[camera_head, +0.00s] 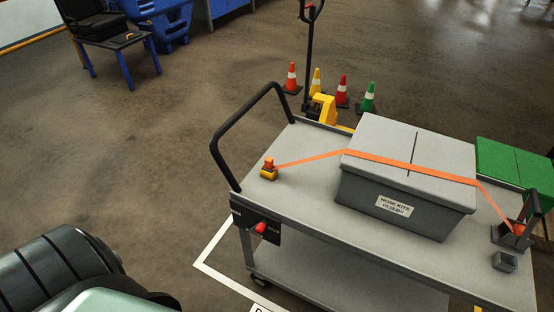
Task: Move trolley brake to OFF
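A grey trolley (305,210) with a black push handle (217,150) fills the right half of the head view. A black panel (246,217) on its near left corner carries a red knob (261,228), which looks like the brake control. Small pale markings show at both ends of the panel, too small to read. Dark ribbed and pale green parts of my own body show at the bottom left, apart from the trolley. Neither gripper is in view.
A grey lidded box (385,218) is on the trolley top under an orange strap (405,164). The strap runs from an orange and yellow anchor (268,170) to a ratchet (514,229). Several cones (342,90) and a pallet jack (324,105) stand behind. Floor left of the trolley is clear.

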